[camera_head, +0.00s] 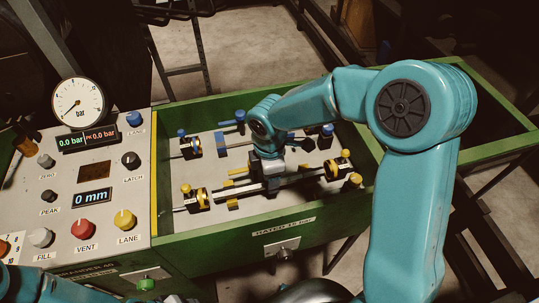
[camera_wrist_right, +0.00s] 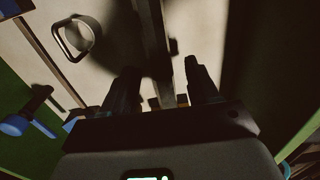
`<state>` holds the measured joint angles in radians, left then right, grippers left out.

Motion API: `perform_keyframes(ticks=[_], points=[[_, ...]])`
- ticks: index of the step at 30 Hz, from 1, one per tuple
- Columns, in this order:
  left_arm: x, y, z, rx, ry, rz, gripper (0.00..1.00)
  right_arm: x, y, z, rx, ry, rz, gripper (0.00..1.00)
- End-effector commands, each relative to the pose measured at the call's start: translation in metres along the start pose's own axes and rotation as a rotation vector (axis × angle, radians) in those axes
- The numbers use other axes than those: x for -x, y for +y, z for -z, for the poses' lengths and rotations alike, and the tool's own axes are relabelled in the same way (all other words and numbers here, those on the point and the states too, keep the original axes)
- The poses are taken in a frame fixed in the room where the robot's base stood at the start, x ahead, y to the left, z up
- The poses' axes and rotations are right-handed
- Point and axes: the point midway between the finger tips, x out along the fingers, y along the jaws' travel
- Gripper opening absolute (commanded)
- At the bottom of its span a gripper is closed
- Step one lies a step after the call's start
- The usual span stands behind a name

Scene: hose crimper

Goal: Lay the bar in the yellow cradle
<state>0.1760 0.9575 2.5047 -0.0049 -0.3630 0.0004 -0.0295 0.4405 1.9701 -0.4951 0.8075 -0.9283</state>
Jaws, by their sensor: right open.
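The long metal bar (camera_head: 300,178) lies low along the front lane of the tray, between two yellow-marked end fittings. Its left part shows close above a yellow cradle block (camera_head: 232,203); I cannot tell whether it rests fully in the cradle. My right gripper (camera_head: 268,182) is over the middle of the bar, hiding that part. In the right wrist view the gripper (camera_wrist_right: 162,80) is open, its dark fingers on either side of the bar (camera_wrist_right: 153,45), with no clear contact. My left gripper is out of view.
The green tray (camera_head: 210,262) has a rear lane with blue knobs (camera_head: 240,116) and fittings. Yellow knobs (camera_head: 186,189) stand at the front lane's ends. A control panel (camera_head: 70,212) with a gauge (camera_head: 78,102) borders the left. Some pale tray floor is clear.

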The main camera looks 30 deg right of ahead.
Motion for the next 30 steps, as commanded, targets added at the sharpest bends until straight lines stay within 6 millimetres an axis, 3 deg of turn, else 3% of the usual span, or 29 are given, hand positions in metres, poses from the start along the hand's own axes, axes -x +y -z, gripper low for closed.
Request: perform_keyframes(ticks=[9,15,21,30], points=[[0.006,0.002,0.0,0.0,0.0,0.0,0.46,0.085,0.001,0.0,-0.001,0.003,-0.008,0.6],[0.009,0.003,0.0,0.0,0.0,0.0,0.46,0.128,0.001,0.0,0.0,0.004,-0.006,0.6],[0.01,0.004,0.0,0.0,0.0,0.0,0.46,0.148,0.001,0.0,-0.001,0.003,-0.003,0.6],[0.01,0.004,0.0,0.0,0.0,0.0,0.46,0.15,0.0,0.0,-0.001,0.002,-0.002,0.6]])
